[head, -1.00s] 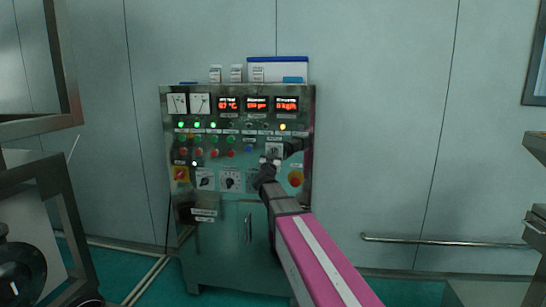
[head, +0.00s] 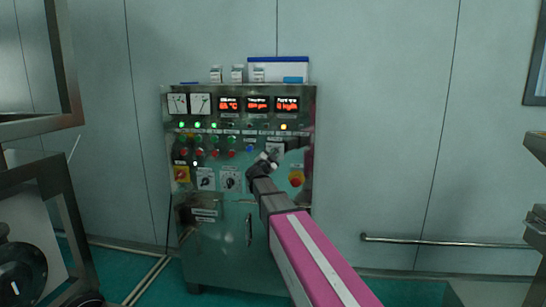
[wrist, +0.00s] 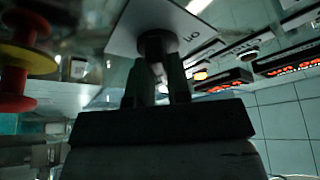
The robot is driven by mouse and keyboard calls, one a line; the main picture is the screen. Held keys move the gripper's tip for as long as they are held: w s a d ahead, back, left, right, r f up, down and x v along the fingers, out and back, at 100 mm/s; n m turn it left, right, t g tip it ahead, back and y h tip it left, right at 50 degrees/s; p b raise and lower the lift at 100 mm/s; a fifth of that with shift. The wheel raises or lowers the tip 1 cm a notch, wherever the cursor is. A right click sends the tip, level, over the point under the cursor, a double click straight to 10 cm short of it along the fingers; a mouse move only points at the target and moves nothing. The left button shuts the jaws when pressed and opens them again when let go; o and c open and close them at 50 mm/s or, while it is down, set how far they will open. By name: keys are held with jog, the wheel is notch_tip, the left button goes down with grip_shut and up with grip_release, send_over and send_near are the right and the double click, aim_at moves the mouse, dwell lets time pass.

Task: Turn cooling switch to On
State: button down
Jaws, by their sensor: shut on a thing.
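The switch is a black knob (wrist: 158,43) on a pale plate lettered "ON" in the wrist view. In the head view, its pale plate (head: 274,147) shows on the right side of the steel control panel (head: 220,215), with the knob mostly hidden behind my gripper. My gripper (head: 267,160) is at the panel there. In the wrist view my gripper (wrist: 156,62) has its fingers on either side of the knob, shut on it. The knob's exact pointer angle cannot be told.
A red-and-yellow emergency button (head: 296,179) sits just right of and below my gripper and looms at the left in the wrist view. More rotary switches (head: 231,181) and lit buttons (head: 214,153) lie to the left. A wall rail (head: 450,242) runs right.

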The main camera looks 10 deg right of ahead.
dwell(0.5)
jog(key=c, duration=1.1)
grip_release()
jog(key=shift+s, duration=0.1)
jog(key=v, duration=1)
jog(key=shift+s+a+f, duration=0.1)
jog(key=shift+s+a, duration=0.1)
